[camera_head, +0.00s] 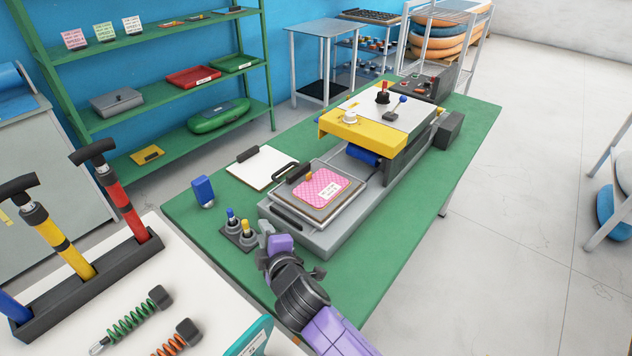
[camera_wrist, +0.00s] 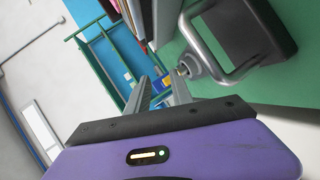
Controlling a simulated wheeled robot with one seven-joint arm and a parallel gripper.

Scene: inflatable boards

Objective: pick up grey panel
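The flattest grey piece I see is a grey tray-like plate (camera_head: 283,208) with dark handles, on the near end of the press on the green table; I cannot tell if it is the grey panel. A pink patterned sheet (camera_head: 322,187) with a white label lies on top and hides part of it. My gripper (camera_head: 265,230) is in front of the plate's near left corner, beside the small-tool stand, apart from the plate. In the wrist view my gripper (camera_wrist: 160,84) has its two fingers apart with nothing between them. A grey bent handle (camera_wrist: 218,60) is close to its right.
The press's yellow-edged top (camera_head: 362,133) rises behind the plate. Pumps (camera_head: 125,205) stand on the white table. The table's right edge is clear.

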